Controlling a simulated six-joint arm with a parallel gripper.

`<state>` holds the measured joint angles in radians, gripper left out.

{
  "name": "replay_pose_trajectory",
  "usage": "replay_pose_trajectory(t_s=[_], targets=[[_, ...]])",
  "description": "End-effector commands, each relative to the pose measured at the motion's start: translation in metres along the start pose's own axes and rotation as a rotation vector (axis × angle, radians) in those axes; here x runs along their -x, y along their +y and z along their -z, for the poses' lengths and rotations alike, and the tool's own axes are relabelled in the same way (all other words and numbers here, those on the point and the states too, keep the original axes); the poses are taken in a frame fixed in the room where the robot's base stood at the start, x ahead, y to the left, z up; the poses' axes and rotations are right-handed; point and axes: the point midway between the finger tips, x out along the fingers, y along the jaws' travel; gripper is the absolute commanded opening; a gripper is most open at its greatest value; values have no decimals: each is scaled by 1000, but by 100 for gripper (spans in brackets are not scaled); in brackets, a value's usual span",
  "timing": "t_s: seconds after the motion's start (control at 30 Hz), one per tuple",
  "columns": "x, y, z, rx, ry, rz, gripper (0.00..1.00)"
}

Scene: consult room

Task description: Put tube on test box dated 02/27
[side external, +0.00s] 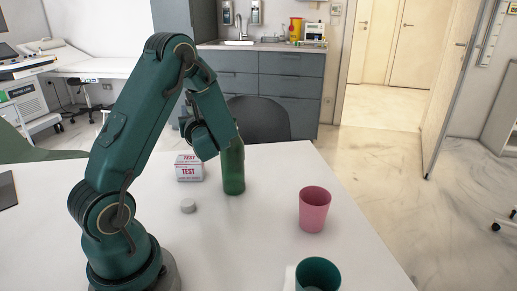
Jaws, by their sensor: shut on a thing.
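A white test box (189,174) with TEST lettering stands on the table, left of a green bottle. Any date on it is too small to read. My gripper (188,123) is above and just behind the box, mostly hidden by my wrist. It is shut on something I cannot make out. I see no tube clearly in this view.
The upright green bottle (233,172) stands close to my wrist. A small whitish round object (188,206) lies in front of the box. A pink cup (314,210) and a teal cup (318,274) stand to the right. The white table (255,240) is clear between them.

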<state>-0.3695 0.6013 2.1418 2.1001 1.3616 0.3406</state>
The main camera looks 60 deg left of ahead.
Motion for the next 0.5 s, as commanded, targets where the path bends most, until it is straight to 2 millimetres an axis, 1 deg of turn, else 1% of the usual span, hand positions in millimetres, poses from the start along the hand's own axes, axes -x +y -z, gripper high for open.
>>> replay_pose_trajectory(t_s=[0.07,0.17,0.33,0.5], targets=[[0,0,-7,3,-1,0,0],[-3,5,-8,-3,0,-4,0],[-15,23,2,-7,2,-5,0],[-17,26,17,-7,5,0,0]])
